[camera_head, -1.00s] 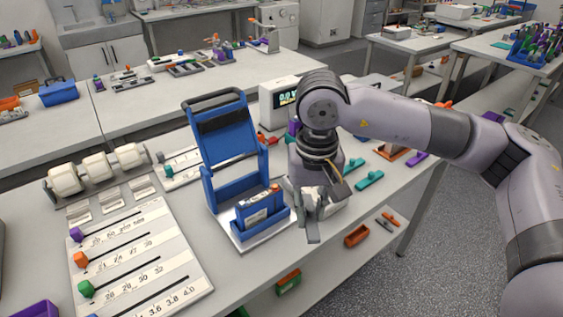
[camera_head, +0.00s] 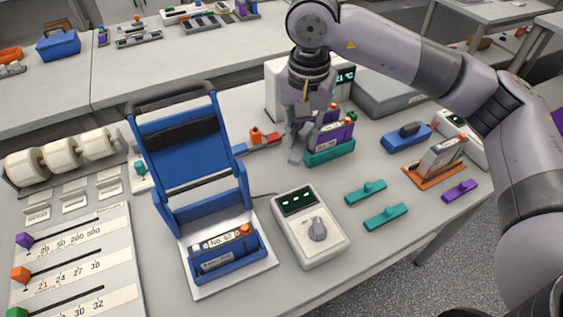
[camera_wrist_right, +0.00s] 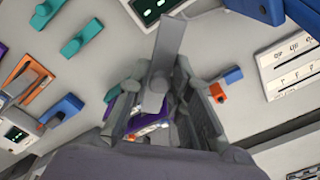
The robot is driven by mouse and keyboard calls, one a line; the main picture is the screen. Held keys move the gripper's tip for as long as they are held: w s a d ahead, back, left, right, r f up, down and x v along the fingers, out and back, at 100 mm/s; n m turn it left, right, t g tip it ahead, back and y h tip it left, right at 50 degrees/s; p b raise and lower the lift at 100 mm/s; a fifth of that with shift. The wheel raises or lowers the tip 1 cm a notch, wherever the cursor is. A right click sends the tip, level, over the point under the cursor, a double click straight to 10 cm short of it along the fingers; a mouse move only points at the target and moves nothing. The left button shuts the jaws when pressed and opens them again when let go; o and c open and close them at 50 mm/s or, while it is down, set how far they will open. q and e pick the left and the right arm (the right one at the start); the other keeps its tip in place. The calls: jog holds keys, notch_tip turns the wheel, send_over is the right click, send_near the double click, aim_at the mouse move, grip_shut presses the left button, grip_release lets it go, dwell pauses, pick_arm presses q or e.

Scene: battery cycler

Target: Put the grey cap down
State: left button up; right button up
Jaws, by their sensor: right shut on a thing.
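My right gripper (camera_head: 300,140) hangs above the table, in front of the grey and white display instrument and just left of the teal holder. It also shows in the right wrist view (camera_wrist_right: 160,105). It is shut on a small grey piece (camera_wrist_right: 165,62), which appears to be the grey cap. The piece sticks out between the fingers, and the fingers partly cover it. In the head view the grey of the piece (camera_head: 295,155) blends with the fingers. My left gripper is in neither view.
The teal holder (camera_head: 330,152) with purple cells is close beside the gripper. The blue fixture (camera_head: 190,150) stands open at left, with a cell in its cradle. A meter with a knob (camera_head: 311,238) is in front. Teal pieces (camera_head: 385,216) lie to its right.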

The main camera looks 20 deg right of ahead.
notch_tip(320, 180, up, 2)
jog(key=w+a+m, duration=0.2)
jog(key=w+m, duration=0.1)
jog(key=m+p, duration=0.2)
jog(key=m, duration=0.4)
send_over(276, 176)
notch_tip(276, 176, down, 13)
jog(key=shift+r, duration=0.1)
notch_tip(276, 176, down, 3)
jog(key=shift+s+f+p, duration=0.1)
jog(key=shift+f+p, duration=0.1)
jog(key=shift+p, duration=0.25)
jog(key=shift+f, duration=0.35)
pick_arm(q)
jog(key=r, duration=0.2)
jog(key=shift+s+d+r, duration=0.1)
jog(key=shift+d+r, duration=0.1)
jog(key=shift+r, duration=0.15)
pick_arm(e)
jog(key=shift+f, duration=0.1)
